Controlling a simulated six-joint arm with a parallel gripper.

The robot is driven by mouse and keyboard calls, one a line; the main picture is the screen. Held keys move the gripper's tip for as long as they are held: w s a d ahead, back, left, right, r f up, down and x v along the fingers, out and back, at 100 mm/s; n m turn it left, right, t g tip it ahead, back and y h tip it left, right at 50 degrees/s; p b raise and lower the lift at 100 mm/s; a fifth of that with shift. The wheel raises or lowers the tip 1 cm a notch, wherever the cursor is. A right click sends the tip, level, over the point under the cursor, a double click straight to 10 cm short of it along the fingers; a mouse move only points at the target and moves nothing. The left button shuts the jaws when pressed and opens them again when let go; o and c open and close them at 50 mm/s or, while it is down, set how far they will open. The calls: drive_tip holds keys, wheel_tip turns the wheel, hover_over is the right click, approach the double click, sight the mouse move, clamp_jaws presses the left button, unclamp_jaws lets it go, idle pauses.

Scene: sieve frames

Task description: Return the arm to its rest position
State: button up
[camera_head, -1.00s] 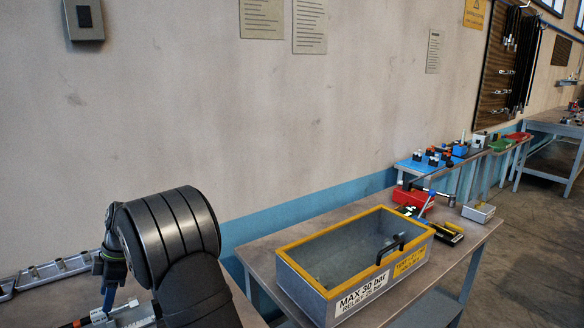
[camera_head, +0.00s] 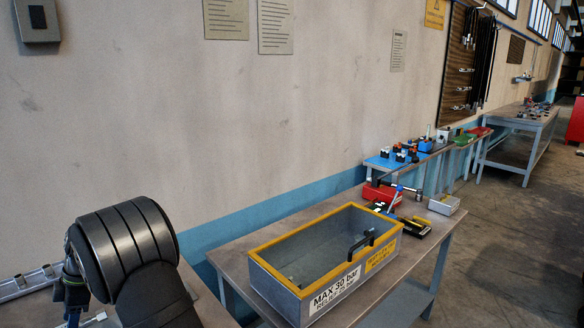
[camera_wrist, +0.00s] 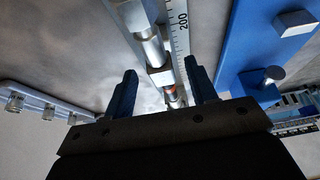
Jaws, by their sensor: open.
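My gripper (camera_wrist: 161,74) is open in the wrist view, with its two dark blue fingers apart. A silver rod-like fitting (camera_wrist: 152,45) and a scale marked 200 (camera_wrist: 180,32) show between and beyond the fingers. I cannot tell how far they are from the fingertips.
A grey box with a yellow rim (camera_head: 262,262) stands on the bench (camera_head: 225,262) right of my arm. A red case (camera_head: 380,194) and small tools lie behind it. A blue fixture (camera_wrist: 245,60) is right of the fingers; a metal rail (camera_wrist: 45,100) is left. The wall is behind.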

drive_tip(key=v, duration=1.5)
drive_tip(key=x, duration=1.6)
drive_tip(key=shift+s+f, duration=0.15)
drive_tip(key=shift+f, duration=0.25)
drive_tip(key=r, duration=0.7)
drive_tip(key=shift+w+d, duration=0.3)
drive_tip(key=shift+w, duration=0.1)
drive_tip(key=w+d+r, duration=0.2)
drive_tip(key=d+r, duration=0.3)
drive_tip(key=d, duration=0.4)
drive_tip(key=w+d+r+m, duration=0.1)
drive_tip(key=w+d+r, duration=0.1)
drive_tip(key=d+r, duration=0.3)
drive_tip(key=shift+w+d+m, duration=0.25)
drive_tip(key=shift+d+m, duration=0.05)
drive_tip(key=shift+d, duration=1.85)
